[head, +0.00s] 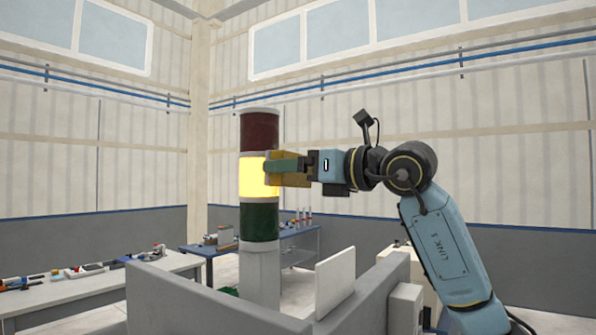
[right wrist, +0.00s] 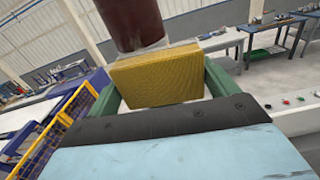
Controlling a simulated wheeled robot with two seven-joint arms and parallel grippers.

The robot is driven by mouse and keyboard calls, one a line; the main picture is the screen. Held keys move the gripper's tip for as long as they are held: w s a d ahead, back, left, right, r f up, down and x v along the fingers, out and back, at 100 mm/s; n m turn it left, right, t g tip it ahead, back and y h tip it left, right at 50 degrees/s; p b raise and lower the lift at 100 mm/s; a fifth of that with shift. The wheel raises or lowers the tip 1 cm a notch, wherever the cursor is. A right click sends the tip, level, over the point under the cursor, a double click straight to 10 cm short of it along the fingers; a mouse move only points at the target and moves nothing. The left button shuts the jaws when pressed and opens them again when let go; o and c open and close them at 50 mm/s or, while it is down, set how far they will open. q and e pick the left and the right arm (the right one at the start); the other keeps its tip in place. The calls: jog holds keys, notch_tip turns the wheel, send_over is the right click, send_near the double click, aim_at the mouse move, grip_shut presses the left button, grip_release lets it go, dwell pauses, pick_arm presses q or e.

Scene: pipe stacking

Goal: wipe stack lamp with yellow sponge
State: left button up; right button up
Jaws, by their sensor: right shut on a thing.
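The stack lamp (head: 259,222) stands upright on a grey post in the head view, with a dark red section on top, a glowing yellow one in the middle and a green one below. My right gripper (head: 285,166) reaches in from the right at the height of the yellow section. It is shut on the yellow sponge (right wrist: 158,75), which sits between its green fingers. In the head view the sponge (head: 279,155) is at the lamp's right side; I cannot tell if it touches. In the right wrist view the red section (right wrist: 130,22) is just beyond the sponge. My left gripper is not in view.
A grey partition (head: 185,300) stands around the lamp's base, with a white panel (head: 335,282) to its right. A workbench with tools (head: 75,282) is at the left, and a blue table (head: 305,243) stands behind the lamp. The space left of the lamp is clear at lamp height.

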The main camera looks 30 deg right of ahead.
jog(key=shift+s+a+f, duration=0.1)
jog(key=shift+s+a, duration=0.25)
jog(key=shift+a, duration=0.55)
jog(key=shift+s+a, duration=0.35)
jog(key=shift+a, duration=0.5)
jog(key=shift+r+p, duration=0.55)
jog(key=shift+r, duration=0.3)
jog(key=shift+w+d+f, duration=0.1)
jog(key=shift+w+d, duration=0.15)
jog(key=shift+d, duration=0.4)
jog(key=shift+w+d+r, duration=0.1)
jog(key=shift+w+d, duration=0.1)
jog(key=shift+d, duration=0.4)
jog(key=shift+w+d+f, duration=0.1)
jog(key=shift+w+d, duration=0.15)
jog(key=shift+d, duration=0.4)
jog(key=b+v, duration=0.2)
jog(key=v, duration=0.4)
jog(key=shift+s, duration=0.15)
